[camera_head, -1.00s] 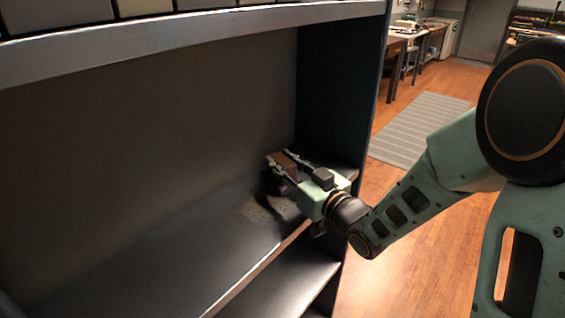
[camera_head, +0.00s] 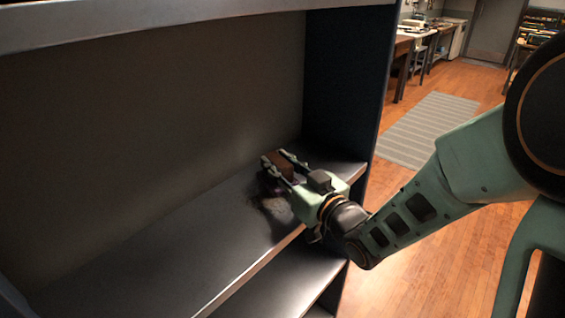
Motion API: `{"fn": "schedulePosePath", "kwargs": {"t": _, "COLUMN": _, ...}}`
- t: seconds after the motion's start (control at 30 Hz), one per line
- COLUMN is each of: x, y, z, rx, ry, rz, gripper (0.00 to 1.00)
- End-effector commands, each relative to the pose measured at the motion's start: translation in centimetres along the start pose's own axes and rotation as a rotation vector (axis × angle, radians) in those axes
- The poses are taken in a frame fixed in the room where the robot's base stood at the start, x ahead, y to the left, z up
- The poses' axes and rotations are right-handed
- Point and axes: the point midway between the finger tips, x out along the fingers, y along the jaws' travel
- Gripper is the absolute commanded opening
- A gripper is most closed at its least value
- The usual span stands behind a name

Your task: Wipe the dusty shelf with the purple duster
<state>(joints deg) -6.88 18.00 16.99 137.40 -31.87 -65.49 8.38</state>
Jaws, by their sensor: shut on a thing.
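My gripper (camera_head: 284,166) is shut on the duster (camera_head: 277,166), low over the right part of the shelf (camera_head: 180,245). The duster shows as a brown block between the fingers, with a little dark purple (camera_head: 268,187) below it. Its underside is hidden, so I cannot tell for sure whether it touches the shelf. A small pale dust patch (camera_head: 266,205) lies on the shelf just in front of and below the duster, partly covered by the gripper and its shadow. The rest of the visible shelf surface looks dark and smooth.
A dark upright side panel (camera_head: 345,85) closes the shelf at the right. A back panel (camera_head: 150,120) stands behind, and an upper shelf (camera_head: 190,20) runs overhead. A lower shelf (camera_head: 285,275) lies beneath. The left part of the shelf is clear.

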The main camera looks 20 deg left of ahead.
Motion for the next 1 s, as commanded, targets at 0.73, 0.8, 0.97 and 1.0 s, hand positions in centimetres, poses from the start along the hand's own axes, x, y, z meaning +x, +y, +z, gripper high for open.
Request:
{"fn": "schedulePosePath", "kwargs": {"t": 0.73, "x": -1.5, "y": -5.4, "z": 0.3, "rx": 0.0, "ry": -0.004, "rz": -0.005, "gripper": 0.0}}
{"fn": "schedulePosePath", "kwargs": {"t": 0.8, "x": -1.6, "y": -6.0, "z": 0.2, "rx": -0.001, "ry": -0.004, "rz": -0.006, "gripper": 0.0}}
{"fn": "schedulePosePath", "kwargs": {"t": 0.97, "x": -1.8, "y": -6.6, "z": 0.0, "rx": 0.0, "ry": -0.004, "rz": -0.004, "gripper": 0.0}}
{"fn": "schedulePosePath", "kwargs": {"t": 1.0, "x": -1.9, "y": -6.7, "z": 0.0, "rx": 0.0, "ry": -0.004, "rz": -0.003, "gripper": 0.0}}
